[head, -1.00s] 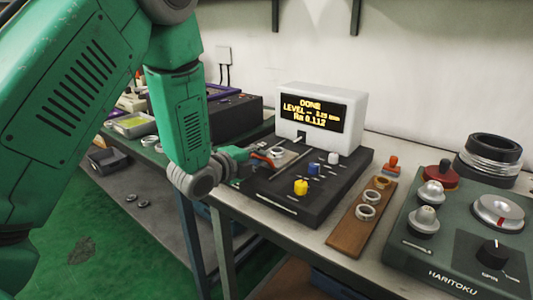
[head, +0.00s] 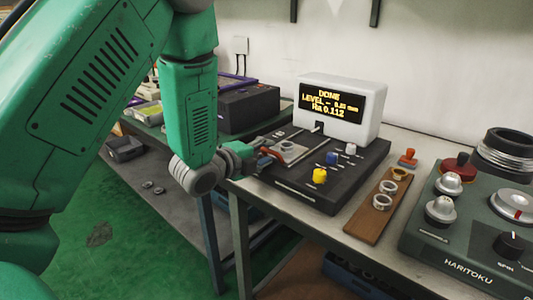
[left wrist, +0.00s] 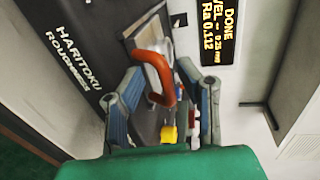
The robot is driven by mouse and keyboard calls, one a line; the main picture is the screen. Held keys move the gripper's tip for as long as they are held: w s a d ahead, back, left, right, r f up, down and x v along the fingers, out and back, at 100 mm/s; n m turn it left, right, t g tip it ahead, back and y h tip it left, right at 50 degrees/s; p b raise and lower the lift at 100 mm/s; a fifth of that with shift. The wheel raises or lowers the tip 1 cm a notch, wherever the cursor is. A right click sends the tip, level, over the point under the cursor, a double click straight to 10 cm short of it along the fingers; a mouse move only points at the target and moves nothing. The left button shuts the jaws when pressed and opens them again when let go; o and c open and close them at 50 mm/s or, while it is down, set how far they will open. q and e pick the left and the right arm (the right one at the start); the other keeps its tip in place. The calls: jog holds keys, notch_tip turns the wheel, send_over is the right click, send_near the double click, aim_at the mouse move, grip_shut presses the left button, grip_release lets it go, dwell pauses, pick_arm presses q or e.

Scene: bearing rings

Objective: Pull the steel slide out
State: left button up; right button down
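The steel slide (head: 306,143) is a flat metal plate on the left part of the black tester (head: 330,190), with a metal ring (head: 287,146) on it. Its red-orange handle (head: 269,153) faces my left gripper (head: 262,157). In the left wrist view the curved handle (left wrist: 157,72) lies between the two fingers of my left gripper (left wrist: 160,72). The fingers stand apart, with visible gaps to the handle. The slide's plate shows only in part behind the handle there. My right gripper is not in view.
The white display box (head: 341,107) reads DONE. Yellow (head: 320,176) and blue (head: 331,158) knobs stand on the tester. A wooden board (head: 376,211) with several rings lies to the right, then a green HARITOKU machine (head: 470,225). A dark box (head: 247,107) stands behind left.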

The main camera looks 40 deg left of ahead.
pick_arm(q)
jog(key=v, duration=0.7)
jog(key=shift+s, duration=0.25)
jog(key=shift+a+r, duration=0.1)
dwell(0.4)
